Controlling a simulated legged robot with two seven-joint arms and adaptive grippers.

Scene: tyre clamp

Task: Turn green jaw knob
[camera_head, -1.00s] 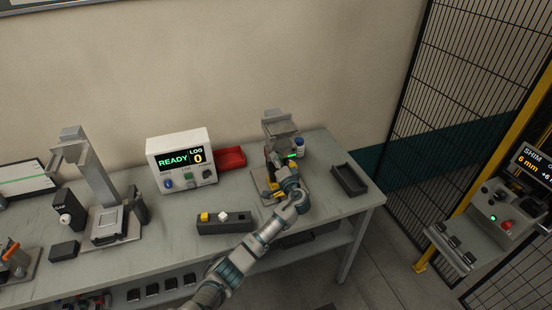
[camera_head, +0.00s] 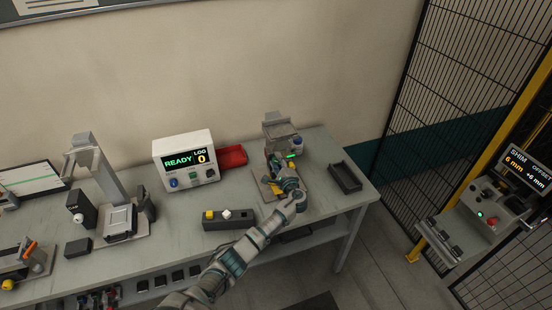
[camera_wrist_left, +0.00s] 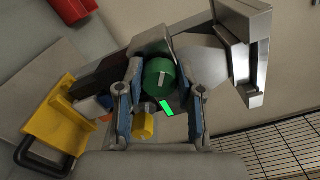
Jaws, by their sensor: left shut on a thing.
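The green jaw knob (camera_wrist_left: 159,78) is a round green dial with a pale line on its face, in the left wrist view. My left gripper (camera_wrist_left: 160,88) is shut on it, one finger on each side. In the head view the left gripper (camera_head: 284,181) is at the grey clamp fixture (camera_head: 280,133) at the back right of the bench, and hides the knob there. A bright green strip (camera_wrist_left: 167,107) and a small yellow cylinder (camera_wrist_left: 144,126) show just below the knob in the wrist view. My right gripper is not in view.
A yellow bracket with a black handle (camera_wrist_left: 52,122) is left of the gripper in the wrist view. A white READY display box (camera_head: 184,160), a red tray (camera_head: 233,156), a black block (camera_head: 228,219) and an empty dark tray (camera_head: 345,178) stand around the fixture.

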